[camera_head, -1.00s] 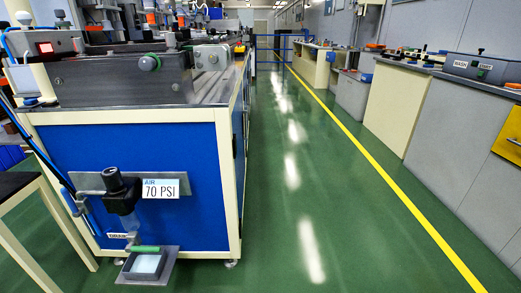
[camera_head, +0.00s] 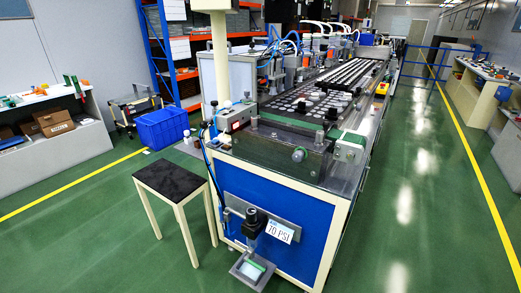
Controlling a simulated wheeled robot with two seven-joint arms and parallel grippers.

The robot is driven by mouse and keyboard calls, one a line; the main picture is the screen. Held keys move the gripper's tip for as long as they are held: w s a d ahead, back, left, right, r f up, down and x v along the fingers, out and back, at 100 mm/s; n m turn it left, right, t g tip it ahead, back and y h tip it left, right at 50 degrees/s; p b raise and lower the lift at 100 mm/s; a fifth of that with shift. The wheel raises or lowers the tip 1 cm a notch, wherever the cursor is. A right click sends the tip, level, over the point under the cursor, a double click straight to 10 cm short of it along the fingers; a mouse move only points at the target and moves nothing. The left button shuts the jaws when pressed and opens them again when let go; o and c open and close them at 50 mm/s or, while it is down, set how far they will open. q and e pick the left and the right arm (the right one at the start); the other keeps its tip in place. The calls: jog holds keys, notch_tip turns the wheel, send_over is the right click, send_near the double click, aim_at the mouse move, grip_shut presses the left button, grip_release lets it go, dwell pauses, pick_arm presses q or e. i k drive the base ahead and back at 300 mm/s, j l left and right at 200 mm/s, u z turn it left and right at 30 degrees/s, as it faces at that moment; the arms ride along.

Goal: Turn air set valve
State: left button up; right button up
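The air set valve (camera_head: 252,222) is a small dark regulator with a black knob on top. It is mounted on a metal plate low on the blue end panel (camera_head: 290,212) of the long machine. A white sign (camera_head: 279,231) reading "70 PSI" is beside it on the right. A small grey tray (camera_head: 251,270) with a pale inside and a green item sits below the valve. Neither of my grippers shows in the view.
A black-topped stool (camera_head: 171,180) stands left of the valve, close to the machine. A blue crate (camera_head: 162,127) is on the floor behind it. The green floor (camera_head: 110,240) at front left and the aisle (camera_head: 420,190) on the right are clear.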

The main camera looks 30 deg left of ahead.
aim_at(223, 220)
jog(key=u, duration=1.35)
jog(key=i+j+z, duration=0.1)
jog(key=z, duration=0.35)
jog(key=j+z, duration=0.2)
jog(key=z, duration=0.25)
jog(key=i+j+z, duration=0.1)
jog(key=z, duration=0.35)
jog(key=j+z, duration=0.3)
jog(key=z, duration=0.15)
